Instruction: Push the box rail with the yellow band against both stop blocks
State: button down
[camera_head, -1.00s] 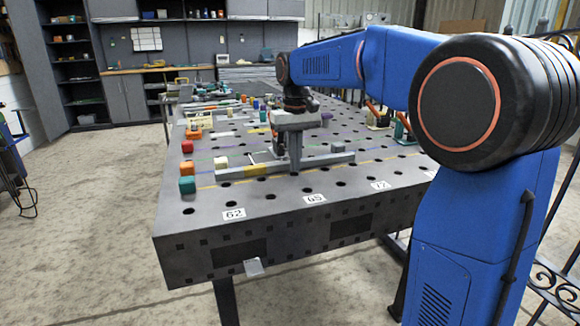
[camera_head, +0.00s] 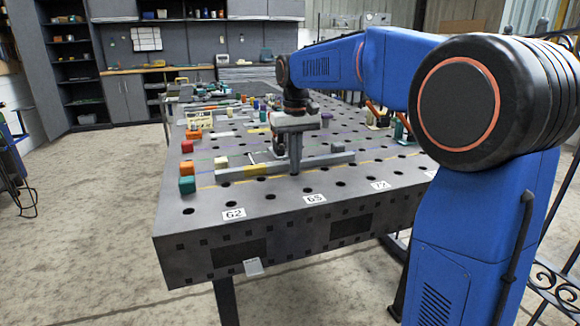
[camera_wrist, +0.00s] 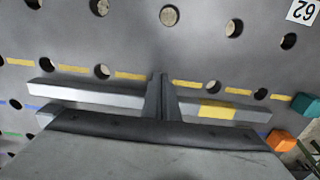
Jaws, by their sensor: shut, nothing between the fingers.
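The grey box rail (camera_head: 325,161) lies across the perforated table, with its yellow band (camera_head: 255,170) left of its middle. In the wrist view the rail (camera_wrist: 95,96) runs left to right, with the band (camera_wrist: 217,109) right of the fingers. A cream block (camera_head: 221,162) stands behind the rail's left end and a grey block (camera_head: 338,147) behind its right part; I cannot tell whether either touches it. My gripper (camera_head: 295,173) is shut and empty, fingers down at the rail's near side; it also shows in the wrist view (camera_wrist: 163,77). My gripper's body hides much behind the rail there.
Teal (camera_head: 187,185), orange (camera_head: 187,168) and red (camera_head: 187,146) blocks stand along the table's left edge. A yellow dashed line (camera_wrist: 130,76) runs along the rail's near side. The table front by label 62 (camera_head: 234,214) is clear. Several other items stand farther back.

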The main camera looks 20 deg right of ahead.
jog(key=shift+f, duration=0.4)
jog(key=shift+r, duration=0.2)
dwell(0.6)
jog(key=shift+w, duration=0.4)
jog(key=shift+w, duration=0.35)
jog(key=shift+w, duration=0.35)
jog(key=shift+w, duration=0.35)
jog(key=shift+w+a, duration=0.1)
jog(key=shift+w, duration=0.25)
jog(key=shift+w, duration=0.85)
